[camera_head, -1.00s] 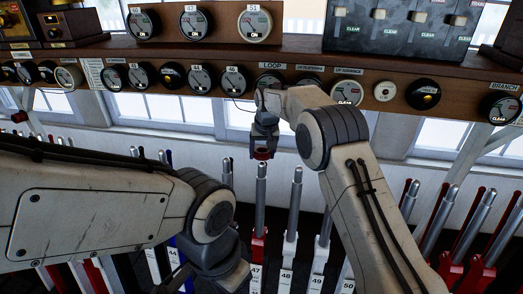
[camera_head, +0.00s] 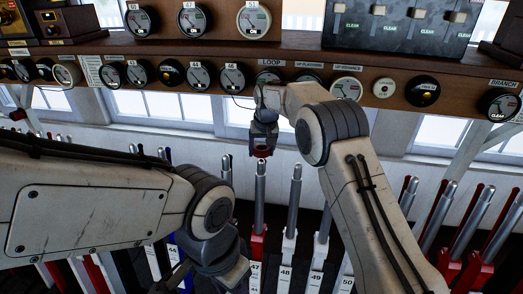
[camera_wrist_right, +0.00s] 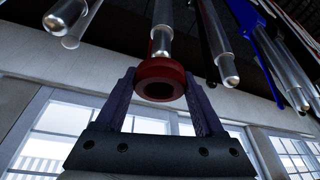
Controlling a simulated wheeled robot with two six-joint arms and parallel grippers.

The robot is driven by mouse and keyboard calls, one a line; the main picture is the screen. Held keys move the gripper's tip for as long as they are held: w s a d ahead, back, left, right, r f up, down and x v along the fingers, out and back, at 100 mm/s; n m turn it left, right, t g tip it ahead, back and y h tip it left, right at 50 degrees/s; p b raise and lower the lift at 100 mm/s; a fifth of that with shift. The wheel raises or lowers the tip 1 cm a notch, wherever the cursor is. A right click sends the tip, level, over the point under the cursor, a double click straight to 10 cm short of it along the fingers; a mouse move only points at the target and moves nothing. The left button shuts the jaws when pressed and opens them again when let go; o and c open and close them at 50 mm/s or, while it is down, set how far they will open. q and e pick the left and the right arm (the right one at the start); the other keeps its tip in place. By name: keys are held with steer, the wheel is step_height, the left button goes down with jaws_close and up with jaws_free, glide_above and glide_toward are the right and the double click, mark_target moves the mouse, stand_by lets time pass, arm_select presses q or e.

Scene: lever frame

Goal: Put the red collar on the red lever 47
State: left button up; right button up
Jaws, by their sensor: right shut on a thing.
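The red collar (camera_wrist_right: 160,80) is a thick ring held between the two fingers of my right gripper (camera_wrist_right: 165,95), which is shut on it. In the head view my right gripper (camera_head: 263,148) points down just above the tip of lever 47 (camera_head: 260,185), a silver handle with a red lower part. In the right wrist view the lever's rounded silver tip (camera_wrist_right: 161,42) lies just beyond the collar, close to its rim and roughly in line. The collar is not around the lever; whether they touch is unclear. My left arm shows at left, with its gripper fingers out of sight.
Lever 48 (camera_head: 293,205) stands close on the right of lever 47, and more levers line both sides. A wooden shelf with dials (camera_head: 232,77) runs above my right gripper. Windows and a white wall are behind.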

mark_target(261, 162)
steer(key=shift+s+a+f+b, duration=0.1)
steer(key=shift+s+f+b, duration=0.05)
steer(key=shift+f+b, duration=0.75)
steer(key=shift+s+d+f+b, duration=0.1)
steer(key=shift+s+f+b, duration=0.1)
steer(key=shift+f+b, duration=0.65)
steer(key=shift+s+a+f+b, duration=0.15)
steer(key=shift+f+b, duration=0.45)
steer(key=shift+f, duration=0.6)
steer(key=o, duration=1.3)
steer(key=shift+c, duration=0.2)
steer(key=shift+p+v, duration=2.25)
steer(key=shift+v, duration=2.3)
